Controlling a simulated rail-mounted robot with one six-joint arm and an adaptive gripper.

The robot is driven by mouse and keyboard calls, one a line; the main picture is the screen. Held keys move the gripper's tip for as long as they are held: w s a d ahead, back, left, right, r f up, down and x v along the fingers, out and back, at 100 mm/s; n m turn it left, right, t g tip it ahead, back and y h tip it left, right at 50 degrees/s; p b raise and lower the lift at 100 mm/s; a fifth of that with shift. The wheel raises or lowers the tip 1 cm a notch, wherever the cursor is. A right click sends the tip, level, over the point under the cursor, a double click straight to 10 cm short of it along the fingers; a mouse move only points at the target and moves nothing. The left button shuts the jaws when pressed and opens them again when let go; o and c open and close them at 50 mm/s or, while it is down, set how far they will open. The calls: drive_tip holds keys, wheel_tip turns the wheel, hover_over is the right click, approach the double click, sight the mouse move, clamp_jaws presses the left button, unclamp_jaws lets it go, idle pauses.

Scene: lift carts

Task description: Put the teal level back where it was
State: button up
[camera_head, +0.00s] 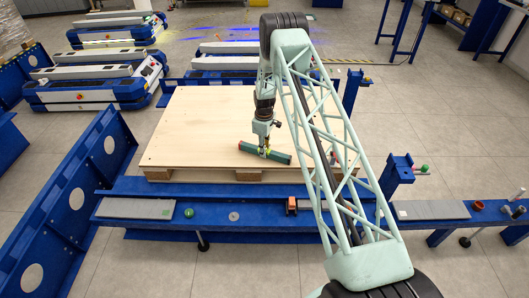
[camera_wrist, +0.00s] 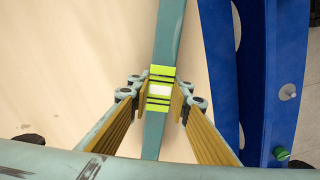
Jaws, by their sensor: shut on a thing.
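The teal level (camera_head: 280,157) is a long bar at the right front part of a light wooden pallet board (camera_head: 200,125). In the wrist view the level (camera_wrist: 166,38) runs from top to bottom, with a yellow-green middle section and a pale window. My gripper (camera_head: 264,151) is shut on that middle section, its two fingers (camera_wrist: 160,92) pressing from either side. The level lies across the fingers. I cannot tell whether its underside touches the board or hangs just above it.
A blue post (camera_head: 397,175) stands right of the pallet. Lift carts (camera_head: 95,82) stand behind left. The board's left part is bare.

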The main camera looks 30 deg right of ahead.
drive_tip(key=shift+f, duration=0.15)
drive_tip(key=o, duration=1)
drive_tip(key=shift+r+p, duration=1.3)
drive_tip(key=shift+r, duration=4.85)
